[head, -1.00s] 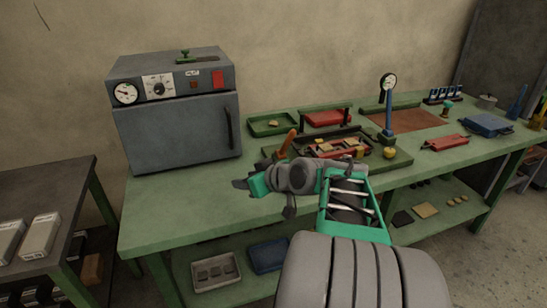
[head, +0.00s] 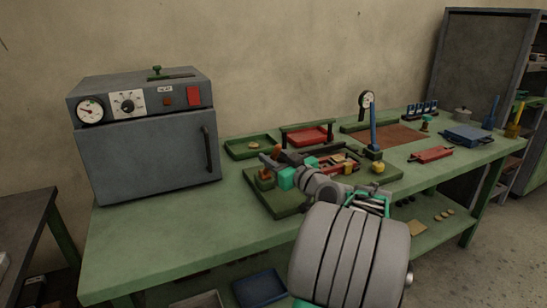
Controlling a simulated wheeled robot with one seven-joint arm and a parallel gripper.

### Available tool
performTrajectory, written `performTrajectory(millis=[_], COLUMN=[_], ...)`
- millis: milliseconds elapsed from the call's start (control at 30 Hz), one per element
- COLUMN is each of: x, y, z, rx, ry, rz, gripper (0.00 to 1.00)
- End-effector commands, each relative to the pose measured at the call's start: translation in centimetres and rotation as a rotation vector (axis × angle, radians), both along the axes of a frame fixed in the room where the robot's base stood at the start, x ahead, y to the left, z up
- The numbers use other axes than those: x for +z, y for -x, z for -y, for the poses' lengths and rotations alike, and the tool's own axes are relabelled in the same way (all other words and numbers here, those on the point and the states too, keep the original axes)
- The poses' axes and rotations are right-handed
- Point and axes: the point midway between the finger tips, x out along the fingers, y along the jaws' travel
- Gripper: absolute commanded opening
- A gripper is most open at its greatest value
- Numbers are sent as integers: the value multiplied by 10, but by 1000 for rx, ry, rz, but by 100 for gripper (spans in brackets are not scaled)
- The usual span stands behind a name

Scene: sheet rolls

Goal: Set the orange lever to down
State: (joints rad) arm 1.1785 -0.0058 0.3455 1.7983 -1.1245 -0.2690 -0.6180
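The orange lever (head: 277,151) stands at the left end of a dark green base plate (head: 290,205) on the bench. Its top shows above my gripper and an orange part shows below it, so its middle is hidden. My gripper (head: 268,163) is at the lever, its dark fingers crossing in front of it. Whether the fingers touch the lever or close on it cannot be told. The lever's exact tilt is hard to see behind the gripper.
A grey oven (head: 150,150) stands left on the green bench (head: 160,235). A green tray (head: 250,150) and a red tray (head: 310,135) lie behind the base plate. The bench front left is clear.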

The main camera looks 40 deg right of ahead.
Motion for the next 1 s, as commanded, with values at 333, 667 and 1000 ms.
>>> performTrajectory(millis=[333,667,1000], x=[0,0,0], y=[0,1,1], z=[0,0,0], rx=[0,0,0], ry=[0,0,0], rz=[0,-1,-1], gripper=[22,0,0])
